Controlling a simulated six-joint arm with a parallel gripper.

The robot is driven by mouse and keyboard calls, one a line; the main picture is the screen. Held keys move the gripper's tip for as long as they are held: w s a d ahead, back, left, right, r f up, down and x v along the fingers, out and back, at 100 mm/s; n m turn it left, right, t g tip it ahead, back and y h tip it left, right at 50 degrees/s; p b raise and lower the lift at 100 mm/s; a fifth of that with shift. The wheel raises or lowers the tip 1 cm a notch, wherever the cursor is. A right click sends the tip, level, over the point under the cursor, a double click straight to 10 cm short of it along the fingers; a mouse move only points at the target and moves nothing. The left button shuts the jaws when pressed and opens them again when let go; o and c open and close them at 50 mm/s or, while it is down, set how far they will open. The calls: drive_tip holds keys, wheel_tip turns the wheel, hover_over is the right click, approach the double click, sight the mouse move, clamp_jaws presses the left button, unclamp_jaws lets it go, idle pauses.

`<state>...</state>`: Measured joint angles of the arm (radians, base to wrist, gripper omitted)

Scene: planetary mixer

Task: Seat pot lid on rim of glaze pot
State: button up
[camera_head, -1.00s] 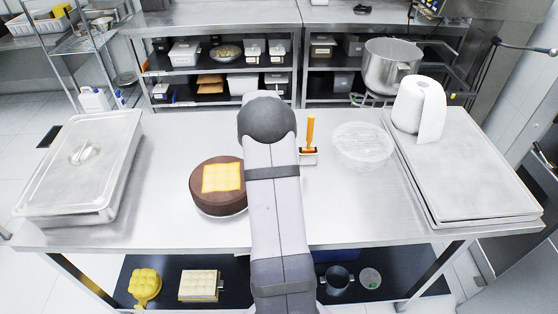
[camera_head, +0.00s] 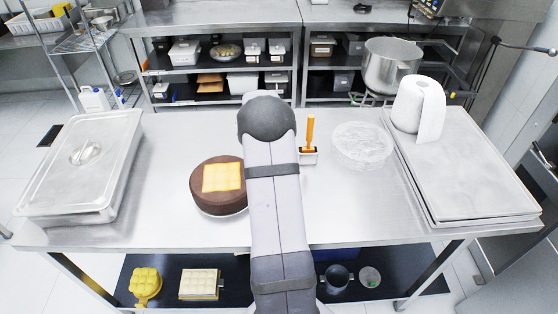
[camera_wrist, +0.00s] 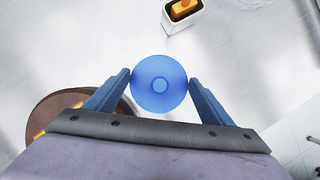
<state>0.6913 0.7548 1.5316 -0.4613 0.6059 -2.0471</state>
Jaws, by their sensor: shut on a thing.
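The pot lid (camera_wrist: 160,82) appears to be the round blue disc with a paler knob at its centre in the wrist view. My gripper (camera_wrist: 160,80) is shut on it, one blue finger at each side of its edge. What lies beneath the lid is hidden, and I cannot tell its height above the table. No glaze pot is plain to see; a small white container (camera_wrist: 197,17) with dark contents and an orange handle is ahead of the lid, apart from it. In the head view my arm hides the gripper and the lid.
A brown cake (camera_head: 212,202) with a yellow waffled square stands left of my arm. The small container (camera_head: 308,158) is just right of it, beside a clear plastic-looking round (camera_head: 362,145). A lidded steel pan (camera_head: 60,190) is at left; trays (camera_head: 470,180) and a paper roll (camera_head: 408,102) at right.

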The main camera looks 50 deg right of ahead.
drive_tip(key=shift+f+b, duration=0.45)
drive_tip(key=shift+f, duration=0.5)
drive_tip(key=o, duration=1.1)
drive_tip(key=shift+r, duration=0.1)
drive_tip(key=shift+b+v, duration=1.2)
drive_tip(key=shift+v, duration=2.4)
